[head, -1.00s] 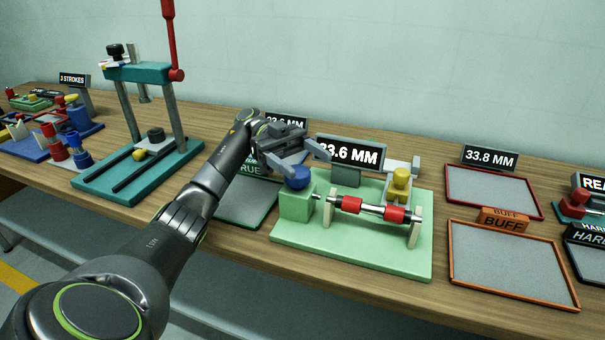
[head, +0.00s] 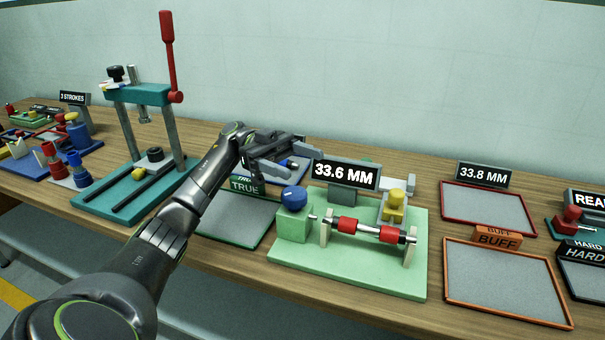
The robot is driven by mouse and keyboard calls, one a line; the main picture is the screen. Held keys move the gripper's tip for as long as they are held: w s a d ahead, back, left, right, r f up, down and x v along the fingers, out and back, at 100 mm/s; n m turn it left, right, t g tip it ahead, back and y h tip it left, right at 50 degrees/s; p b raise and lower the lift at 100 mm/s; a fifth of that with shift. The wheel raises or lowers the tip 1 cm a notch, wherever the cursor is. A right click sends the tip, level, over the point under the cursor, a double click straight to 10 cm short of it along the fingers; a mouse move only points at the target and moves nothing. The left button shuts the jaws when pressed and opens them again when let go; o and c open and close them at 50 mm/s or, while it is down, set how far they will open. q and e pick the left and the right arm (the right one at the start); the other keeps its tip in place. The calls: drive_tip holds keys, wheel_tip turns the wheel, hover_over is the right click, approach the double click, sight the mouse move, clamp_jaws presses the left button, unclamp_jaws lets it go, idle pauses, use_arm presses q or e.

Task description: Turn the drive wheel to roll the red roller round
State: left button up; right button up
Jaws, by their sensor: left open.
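A light green fixture (head: 345,270) stands on the bench. On it a steel shaft with two red bands, the red roller (head: 347,225), lies across cream posts. A round blue knob (head: 294,197), apparently the drive wheel, sits on the green block at the shaft's left end. My left gripper (head: 300,160) is open and empty, above and behind the blue knob and apart from it in the picture. Its exact height is hard to tell. A yellow knob (head: 394,200) stands behind the roller's right end. My right gripper is not in view.
A display reading 33.6 MM (head: 346,175) stands at the fixture's back. A grey tray marked TRUE (head: 232,222) lies left of it, an orange-rimmed BUFF tray (head: 508,280) right. A teal press (head: 140,95) with a red lever rises at left.

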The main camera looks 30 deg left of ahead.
use_arm(q)
drive_tip(key=s+a+f+n+t+p, duration=0.45)
drive_tip(key=n+t+p, duration=0.3)
drive_tip(key=t, duration=0.35)
drive_tip(key=n+t+y+p, duration=0.5)
drive_tip(key=t+y+p, duration=0.1)
drive_tip(key=y+p, duration=0.1)
approach(303, 191)
drive_tip(key=p+x, duration=0.1)
drive_tip(key=x, duration=0.2)
drive_tip(key=p+x, duration=0.2)
drive_tip(key=x, duration=0.1)
drive_tip(key=p+x, duration=0.1)
drive_tip(key=x, duration=0.2)
drive_tip(key=shift+f, duration=0.4)
drive_tip(key=shift+w+d+f, duration=0.1)
drive_tip(key=shift+w+d, duration=0.25)
drive_tip(key=shift+w, duration=0.05)
drive_tip(key=c, duration=1)
